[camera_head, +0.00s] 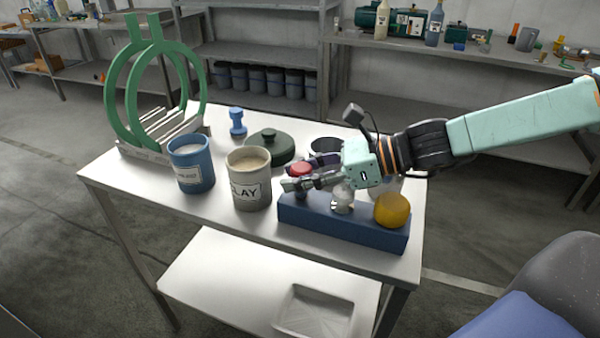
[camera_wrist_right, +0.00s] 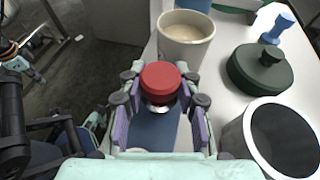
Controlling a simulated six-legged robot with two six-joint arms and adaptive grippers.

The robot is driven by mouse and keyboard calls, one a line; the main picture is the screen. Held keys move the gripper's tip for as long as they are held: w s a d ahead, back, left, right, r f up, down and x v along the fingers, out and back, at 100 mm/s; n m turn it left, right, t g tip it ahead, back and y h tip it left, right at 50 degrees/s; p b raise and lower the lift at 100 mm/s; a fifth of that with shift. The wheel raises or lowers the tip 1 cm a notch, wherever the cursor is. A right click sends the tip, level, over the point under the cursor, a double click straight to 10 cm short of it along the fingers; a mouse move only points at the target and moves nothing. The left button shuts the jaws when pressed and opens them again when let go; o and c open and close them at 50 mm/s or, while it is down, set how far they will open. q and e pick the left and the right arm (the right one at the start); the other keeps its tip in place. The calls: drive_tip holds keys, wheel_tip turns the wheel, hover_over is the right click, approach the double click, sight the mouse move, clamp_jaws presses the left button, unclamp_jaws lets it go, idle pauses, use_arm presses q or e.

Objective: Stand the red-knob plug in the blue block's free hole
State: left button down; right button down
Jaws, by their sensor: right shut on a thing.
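The red-knob plug (camera_head: 301,169) is held at the left end of the blue block (camera_head: 342,228). My right gripper (camera_head: 292,185) is shut on it. In the right wrist view the red knob (camera_wrist_right: 160,82) is between the fingers, with a metallic part below it and the blue block (camera_wrist_right: 153,128) underneath. The fingers hide the plug's lower end, so I cannot tell whether it is in a hole. A pale-knob plug (camera_head: 342,196) stands in the block's middle and a yellow-knob plug (camera_head: 391,210) at its right end. My left gripper (camera_wrist_right: 32,68) seems to show at the wrist view's left edge, small and unclear.
A grey CLAY pot (camera_head: 249,180) stands just left of the block, with a blue pot (camera_head: 191,165) beyond it. Behind are a dark green lid (camera_head: 270,147), a blue knobbed piece (camera_head: 237,121) and a dark-mouthed pot (camera_wrist_right: 275,140). A green ring stand (camera_head: 108,100) is far left.

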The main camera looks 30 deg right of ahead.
drive_tip(key=shift+f+b, duration=0.65)
drive_tip(key=shift+f, duration=0.1)
drive_tip(key=c, duration=0.9)
unclamp_jaws()
drive_tip(key=shift+o, duration=0.2)
